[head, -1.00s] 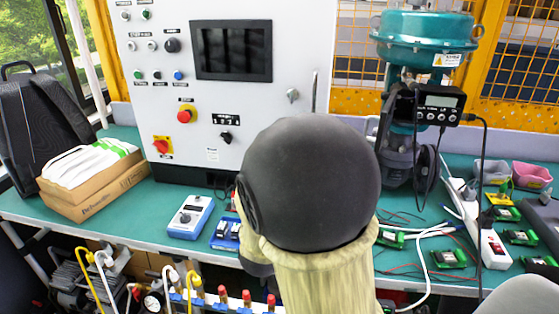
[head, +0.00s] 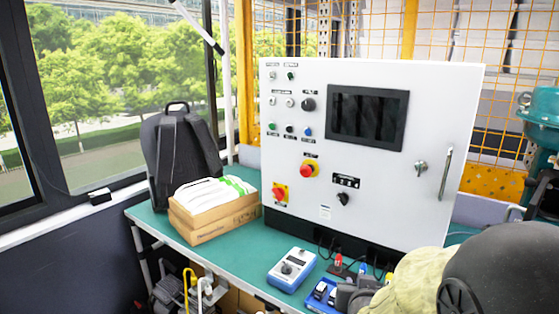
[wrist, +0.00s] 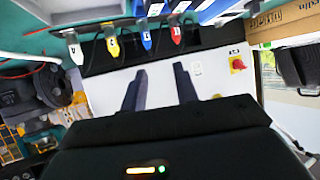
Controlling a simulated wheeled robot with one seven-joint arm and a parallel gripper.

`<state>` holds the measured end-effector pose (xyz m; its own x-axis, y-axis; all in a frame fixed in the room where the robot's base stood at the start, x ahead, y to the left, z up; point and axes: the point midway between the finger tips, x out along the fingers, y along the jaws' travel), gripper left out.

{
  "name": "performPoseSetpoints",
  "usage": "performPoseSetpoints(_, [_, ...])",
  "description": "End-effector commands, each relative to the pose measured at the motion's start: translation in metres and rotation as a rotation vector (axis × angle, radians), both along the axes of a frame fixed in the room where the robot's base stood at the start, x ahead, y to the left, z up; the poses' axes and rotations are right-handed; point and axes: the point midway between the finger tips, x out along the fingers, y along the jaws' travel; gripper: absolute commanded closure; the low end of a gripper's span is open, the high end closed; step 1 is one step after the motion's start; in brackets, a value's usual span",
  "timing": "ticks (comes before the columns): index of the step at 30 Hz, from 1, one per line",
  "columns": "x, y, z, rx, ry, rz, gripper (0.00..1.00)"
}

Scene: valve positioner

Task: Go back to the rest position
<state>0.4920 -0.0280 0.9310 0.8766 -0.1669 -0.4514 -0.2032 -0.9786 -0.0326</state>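My gripper (wrist: 160,82) shows in the wrist view with its two dark fingers apart and nothing between them. Beyond the fingers is the white control cabinet (wrist: 110,85), seen turned over. In the head view my arm fills the lower right corner, and its fingers cannot be made out there. The control cabinet (head: 385,215) stands upright on the green bench (head: 240,235). The teal valve actuator (head: 541,107) is cut off at the right edge, and the lower part of the valve is mostly hidden or out of frame.
A blue-grey meter (head: 292,268) and a blue tray (head: 322,295) lie in front of the cabinet. A cardboard box (head: 215,220) and a black backpack (head: 183,150) stand at the left. Several numbered coloured plugs, including a yellow one (wrist: 111,42), hang near the top of the wrist view.

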Motion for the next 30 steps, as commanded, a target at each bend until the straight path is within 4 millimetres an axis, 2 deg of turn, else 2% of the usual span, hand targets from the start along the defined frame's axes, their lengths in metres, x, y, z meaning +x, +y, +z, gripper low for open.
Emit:
performPoseSetpoints(3, [-0.018, 0.011, -0.024, 0.037, 0.159, 0.056, 0.70])
performPoseSetpoints(9, [-0.061, 0.026, -0.058, 0.071, 0.438, 0.138, 0.70])
performPoseSetpoints(18, [-0.120, 0.030, -0.081, 0.069, 0.751, 0.194, 0.70])
performPoseSetpoints(23, [-0.148, 0.027, -0.085, 0.057, 0.884, 0.206, 0.70])
performPoseSetpoints(24, [-0.146, 0.027, -0.072, 0.058, 0.876, 0.205, 0.70])
performPoseSetpoints(30, [-0.146, 0.027, -0.042, 0.058, 0.873, 0.206, 0.70])
